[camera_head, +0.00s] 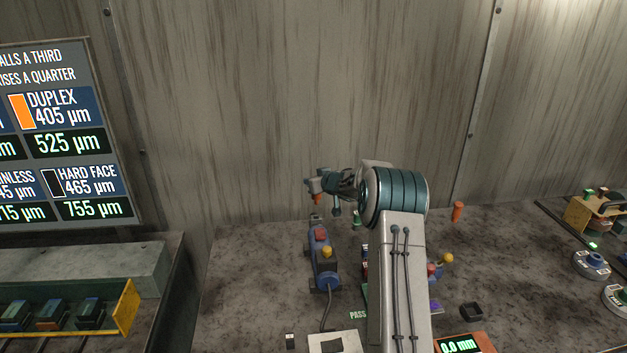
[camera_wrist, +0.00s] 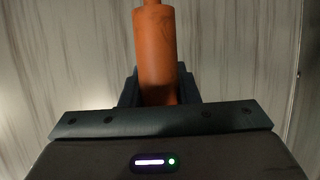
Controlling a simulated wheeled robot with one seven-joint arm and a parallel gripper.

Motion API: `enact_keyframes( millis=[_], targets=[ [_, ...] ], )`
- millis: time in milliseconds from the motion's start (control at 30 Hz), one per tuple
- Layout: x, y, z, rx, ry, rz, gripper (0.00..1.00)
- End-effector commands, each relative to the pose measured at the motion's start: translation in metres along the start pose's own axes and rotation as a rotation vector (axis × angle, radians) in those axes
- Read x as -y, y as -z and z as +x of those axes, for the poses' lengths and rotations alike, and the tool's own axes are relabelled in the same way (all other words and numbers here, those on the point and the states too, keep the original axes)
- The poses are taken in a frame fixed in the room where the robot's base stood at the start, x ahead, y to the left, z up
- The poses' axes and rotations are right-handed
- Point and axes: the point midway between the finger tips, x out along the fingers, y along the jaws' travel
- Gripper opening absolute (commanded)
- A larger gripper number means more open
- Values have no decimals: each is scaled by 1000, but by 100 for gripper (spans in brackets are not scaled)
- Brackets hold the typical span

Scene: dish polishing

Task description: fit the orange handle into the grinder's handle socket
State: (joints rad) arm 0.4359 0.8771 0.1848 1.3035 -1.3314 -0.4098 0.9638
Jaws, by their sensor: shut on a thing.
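An orange handle (camera_wrist: 155,45) is held upright between my gripper's jaws in the wrist view, with a narrower tip at the top edge. In the head view a small part of the orange handle (camera_head: 318,199) shows below my gripper (camera_head: 314,186). My gripper is shut on it, above the far end of the grinder. The blue grinder (camera_head: 322,262) lies on the bench with a red part, a yellow knob and a cable. The handle appears apart from the grinder. The handle socket is too small to make out.
Another orange cylinder (camera_head: 457,211) stands on the bench to the right of my arm. My arm hides part of the bench middle. Bench left of the grinder is clear.

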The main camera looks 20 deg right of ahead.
Motion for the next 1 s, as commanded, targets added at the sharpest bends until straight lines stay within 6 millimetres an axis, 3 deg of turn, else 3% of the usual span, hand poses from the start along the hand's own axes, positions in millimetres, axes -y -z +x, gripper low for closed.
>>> enact_keyframes(
  millis=[400, 1000],
  targets=[
    [2, -37, 16, 0, 2, -1, 0],
    [1, -40, 17, 0, 1, -1, 0]
  ],
)
